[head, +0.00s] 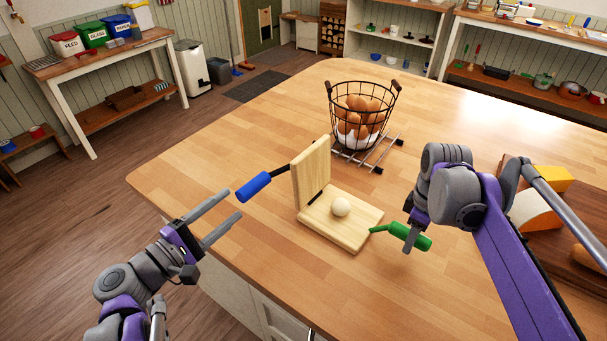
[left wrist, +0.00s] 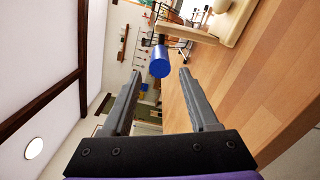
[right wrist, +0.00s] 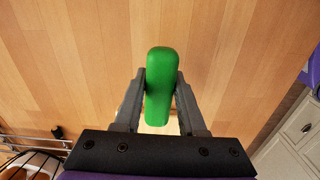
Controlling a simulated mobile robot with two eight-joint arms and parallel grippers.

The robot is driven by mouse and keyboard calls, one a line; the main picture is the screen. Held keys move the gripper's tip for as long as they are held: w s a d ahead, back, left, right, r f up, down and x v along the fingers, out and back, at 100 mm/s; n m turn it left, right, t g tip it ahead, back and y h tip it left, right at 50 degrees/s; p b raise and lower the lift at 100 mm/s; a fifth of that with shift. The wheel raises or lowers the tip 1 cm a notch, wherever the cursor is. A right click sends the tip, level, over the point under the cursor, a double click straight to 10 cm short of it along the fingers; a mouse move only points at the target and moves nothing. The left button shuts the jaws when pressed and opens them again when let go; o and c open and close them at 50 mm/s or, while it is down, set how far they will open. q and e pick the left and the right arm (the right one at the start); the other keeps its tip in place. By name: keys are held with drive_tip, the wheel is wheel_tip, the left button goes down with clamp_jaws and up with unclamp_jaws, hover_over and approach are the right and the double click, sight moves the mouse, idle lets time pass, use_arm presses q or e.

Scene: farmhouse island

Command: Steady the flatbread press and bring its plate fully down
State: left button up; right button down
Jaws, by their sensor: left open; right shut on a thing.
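The wooden flatbread press stands open on the island. Its base board (head: 350,228) lies flat with a pale dough ball (head: 341,206) on it, and its plate (head: 311,172) stands raised, near upright, at the left side. A blue handle (head: 254,186) sticks out from the plate to the left; it also shows in the left wrist view (left wrist: 160,62). A green handle (head: 416,238) extends from the base's right side. My right gripper (head: 408,236) is shut on the green handle, also clear in the right wrist view (right wrist: 160,88). My left gripper (head: 232,208) is open and empty, just short of the blue handle.
A board with cheese-like wedges (head: 545,215) is at the right. The island's left corner and front edge are clear.

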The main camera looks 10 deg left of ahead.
sight(247, 192)
use_arm(q)
drive_tip(key=shift+x, duration=3.3)
drive_tip(key=shift+c, duration=0.3)
clamp_jaws()
